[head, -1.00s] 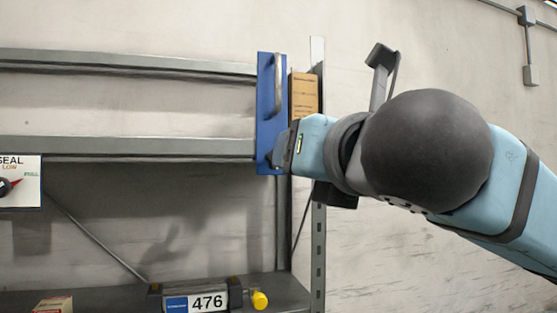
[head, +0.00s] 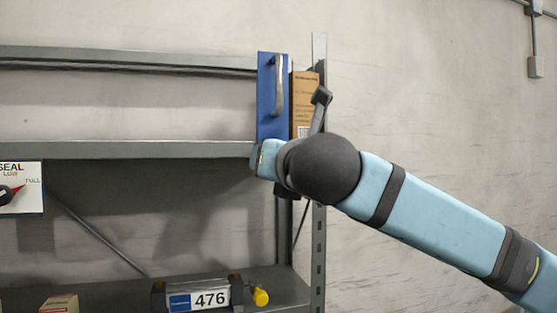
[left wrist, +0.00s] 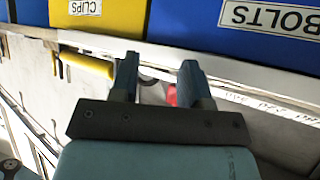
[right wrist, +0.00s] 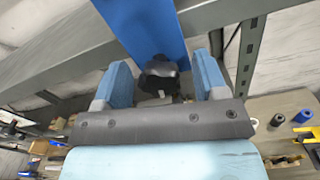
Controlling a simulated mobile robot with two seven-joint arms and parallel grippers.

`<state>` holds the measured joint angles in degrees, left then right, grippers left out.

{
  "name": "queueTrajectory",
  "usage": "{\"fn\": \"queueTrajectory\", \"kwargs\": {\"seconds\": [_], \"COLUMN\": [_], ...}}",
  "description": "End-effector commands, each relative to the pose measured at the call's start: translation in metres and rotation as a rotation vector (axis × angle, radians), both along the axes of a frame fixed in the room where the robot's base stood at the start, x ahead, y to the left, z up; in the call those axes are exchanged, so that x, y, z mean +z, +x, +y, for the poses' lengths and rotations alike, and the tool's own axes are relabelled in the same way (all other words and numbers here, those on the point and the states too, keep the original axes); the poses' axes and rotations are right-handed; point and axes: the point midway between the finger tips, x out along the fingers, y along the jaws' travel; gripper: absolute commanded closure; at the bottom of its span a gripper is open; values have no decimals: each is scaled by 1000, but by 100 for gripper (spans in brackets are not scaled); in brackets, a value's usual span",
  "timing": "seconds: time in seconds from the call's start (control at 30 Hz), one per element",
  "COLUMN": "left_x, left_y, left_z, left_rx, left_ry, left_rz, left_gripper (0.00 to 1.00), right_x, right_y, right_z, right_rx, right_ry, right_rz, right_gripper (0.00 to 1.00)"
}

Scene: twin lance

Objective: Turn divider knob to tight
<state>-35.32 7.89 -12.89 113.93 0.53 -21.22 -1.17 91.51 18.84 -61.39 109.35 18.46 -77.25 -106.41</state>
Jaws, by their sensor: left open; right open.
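The blue divider (head: 267,105) stands upright at the right end of the shelf, with a grey handle (head: 279,90) on its front. In the right wrist view the black divider knob (right wrist: 159,75) sits at the lower end of the blue divider (right wrist: 145,25). My right gripper (right wrist: 160,66) is open, with one blue finger on each side of the knob and gaps between. In the head view my right gripper (head: 264,160) is at the divider's bottom and hides the knob. The knob's setting cannot be read. My left gripper (left wrist: 158,80) is open, outside the head view.
A brown carton (head: 305,100) stands right behind the divider, by the shelf post (head: 319,230). A box labelled 476 (head: 210,300) with a yellow knob (head: 260,297) is on the lower shelf. A SEAL dial panel (head: 30,202) is at left. Yellow (left wrist: 110,15) and blue (left wrist: 235,20) bins are near my left gripper.

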Motion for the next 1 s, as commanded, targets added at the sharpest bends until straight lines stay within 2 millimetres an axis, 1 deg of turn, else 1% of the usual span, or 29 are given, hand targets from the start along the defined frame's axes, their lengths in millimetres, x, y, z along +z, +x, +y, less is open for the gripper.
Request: {"fn": "queueTrajectory", "kwargs": {"seconds": [0.1, 0.13, 0.33, 0.37, 0.67, 0.87, 1.0], "left_x": [0, 0, 0, 0, 0, -2, -5], "left_y": [0, 0, -1, -1, -1, -1, -1], "left_z": [-1, -1, -3, -3, -3, -4, -3], "left_rx": [0, 0, -3, -3, -4, -3, -3], "left_ry": [-1, -1, -4, -4, -5, -6, -6], "left_rz": [1, 1, 3, 3, 1, 2, 2], "left_gripper": [57, 57, 57, 57, 57, 57, 57], "right_x": [0, 0, 0, 0, -1, -1, -1], "right_y": [0, 0, 0, 0, 0, 0, 0], "right_z": [0, 0, 0, 0, 0, 0, 0], "right_rx": [0, 0, 0, 0, -1, -1, 0], "right_ry": [0, 0, 0, 0, 31, 126, 233], "right_rz": [0, 0, 0, 0, 11, 41, 77], "right_gripper": [34, 36, 82, 84, 83, 83, 83]}}
